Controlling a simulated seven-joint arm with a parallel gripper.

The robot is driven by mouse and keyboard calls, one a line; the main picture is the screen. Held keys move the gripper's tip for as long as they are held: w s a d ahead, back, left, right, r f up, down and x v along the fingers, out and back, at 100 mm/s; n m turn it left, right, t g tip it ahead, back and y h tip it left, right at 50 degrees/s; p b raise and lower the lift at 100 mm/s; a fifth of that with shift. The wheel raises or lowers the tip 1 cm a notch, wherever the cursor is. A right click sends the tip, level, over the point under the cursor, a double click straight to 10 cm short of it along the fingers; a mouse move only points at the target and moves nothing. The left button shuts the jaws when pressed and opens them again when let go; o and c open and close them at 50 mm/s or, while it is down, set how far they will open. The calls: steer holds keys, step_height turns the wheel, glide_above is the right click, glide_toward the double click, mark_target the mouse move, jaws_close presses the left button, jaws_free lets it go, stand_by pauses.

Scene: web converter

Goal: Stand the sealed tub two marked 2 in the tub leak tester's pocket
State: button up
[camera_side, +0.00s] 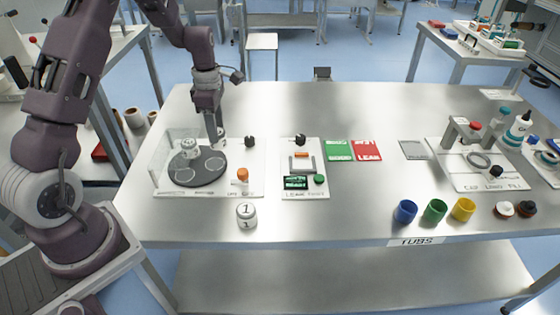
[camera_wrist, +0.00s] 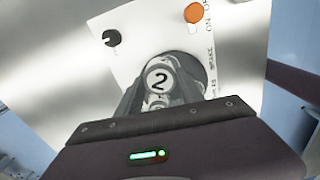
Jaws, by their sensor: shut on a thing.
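The sealed tub marked 2 (camera_wrist: 158,80) shows between the two fingers of my gripper (camera_wrist: 150,100) in the wrist view, its number facing the camera. My gripper (camera_side: 214,142) is shut on it, over the right part of the dark round disc (camera_side: 197,170) in the side view. There the tub is too small and covered to make out clearly. The leak tester (camera_side: 313,192) is a pale plate to the right, with a grey frame around its pocket (camera_side: 301,165), an orange bar, a green display and a green button. I see no tub in the pocket.
A clear guard (camera_side: 172,150) and a pale round piece (camera_side: 190,144) stand at the disc's left. An orange knob (camera_side: 242,174) and black knob (camera_side: 249,142) are at its right. A tub marked 1 (camera_side: 246,212) stands in front. Green (camera_side: 338,150) and red (camera_side: 367,150) cards lie beyond the tester.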

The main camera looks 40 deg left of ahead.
steer(key=w+d+r+m, duration=0.3)
steer(key=w+d+m, duration=0.8)
steer(key=w+d, duration=0.55)
steer(key=f, duration=0.6)
steer(key=d+f, duration=0.1)
steer(key=f, duration=0.3)
steer(key=shift+s, duration=0.15)
steer(key=o, duration=1.3)
steer(key=shift+f, duration=0.15)
steer(key=shift+c, duration=0.2)
